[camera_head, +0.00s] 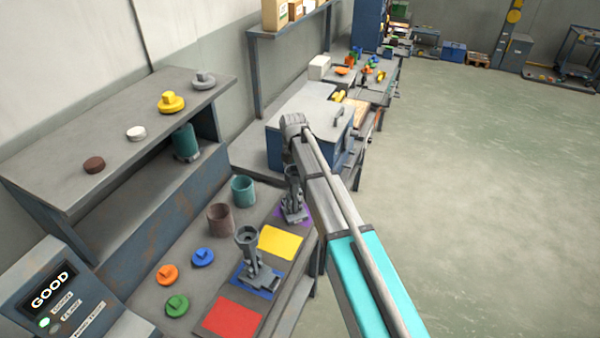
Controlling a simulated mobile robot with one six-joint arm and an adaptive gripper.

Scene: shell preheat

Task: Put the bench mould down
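My arm reaches in from the bottom right, and its wrist end is above the bench near the purple mat (279,212). My gripper's fingers cannot be made out; the arm hides that area. A grey stand-like device (293,207) is on the purple mat, just below my wrist and partly covered by the arm. A similar grey device with a cup on top (247,237) stands upright on the blue mat (238,284). I cannot tell which thing is the bench mould, or whether my gripper touches the device on the purple mat.
The yellow mat (281,243) and red mat (232,317) are empty. A teal cup (243,189), a brown cup (220,219) and coloured lids stand left of them. A shelf (120,127) is at the left, a "GOOD" panel (50,290) at the front left, a lidded box (310,110) behind.

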